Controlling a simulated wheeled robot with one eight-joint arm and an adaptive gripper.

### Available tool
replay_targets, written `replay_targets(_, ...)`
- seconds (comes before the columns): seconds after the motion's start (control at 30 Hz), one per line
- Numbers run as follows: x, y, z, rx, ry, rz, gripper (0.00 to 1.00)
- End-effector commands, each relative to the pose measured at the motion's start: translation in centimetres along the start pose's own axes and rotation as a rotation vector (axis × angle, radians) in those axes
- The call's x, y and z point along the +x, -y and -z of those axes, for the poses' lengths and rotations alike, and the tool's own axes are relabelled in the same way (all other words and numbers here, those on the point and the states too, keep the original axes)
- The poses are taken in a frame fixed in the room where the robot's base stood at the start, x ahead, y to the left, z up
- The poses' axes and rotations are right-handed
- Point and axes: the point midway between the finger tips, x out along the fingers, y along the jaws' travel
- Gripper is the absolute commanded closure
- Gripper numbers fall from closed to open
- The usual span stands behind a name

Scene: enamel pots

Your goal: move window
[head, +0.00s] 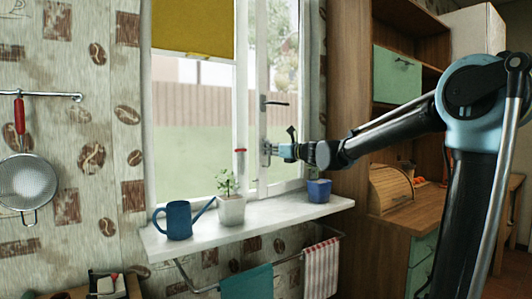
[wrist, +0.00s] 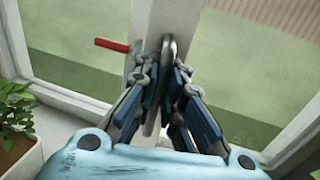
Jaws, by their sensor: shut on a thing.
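The window (head: 258,60) has white frames and shows a fence and grass behind its panes. My gripper (head: 270,150) is at the lower part of the upright frame near the window's middle. In the wrist view, my gripper (wrist: 168,95) is shut on a dark grey, handle-like part (wrist: 168,46) in front of the white frame post. The fingers hide much of that part. A dark handle (head: 275,103) shows above my gripper in the head view. I cannot tell whether the window stands slightly open.
The white sill (head: 272,216) holds a blue watering can (head: 179,221), a white potted plant (head: 231,209) and a blue pot (head: 319,190). A yellow blind (head: 193,28) covers the upper left pane. A wooden cabinet (head: 420,26) stands right.

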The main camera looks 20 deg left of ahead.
Motion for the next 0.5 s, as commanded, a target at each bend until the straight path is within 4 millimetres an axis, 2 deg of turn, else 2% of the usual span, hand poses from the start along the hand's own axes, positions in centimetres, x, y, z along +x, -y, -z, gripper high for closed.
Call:
replay_targets(0.2,0.03,0.26,-0.07,0.002,0.001,0.005,1.0)
replay_targets(0.23,0.03,0.26,-0.07,0.002,0.001,0.005,0.86)
replay_targets(0.27,0.03,0.26,-0.07,0.002,0.001,0.005,0.83)
replay_targets(0.5,0.03,0.12,-0.05,0.001,0.0,0.003,0.83)
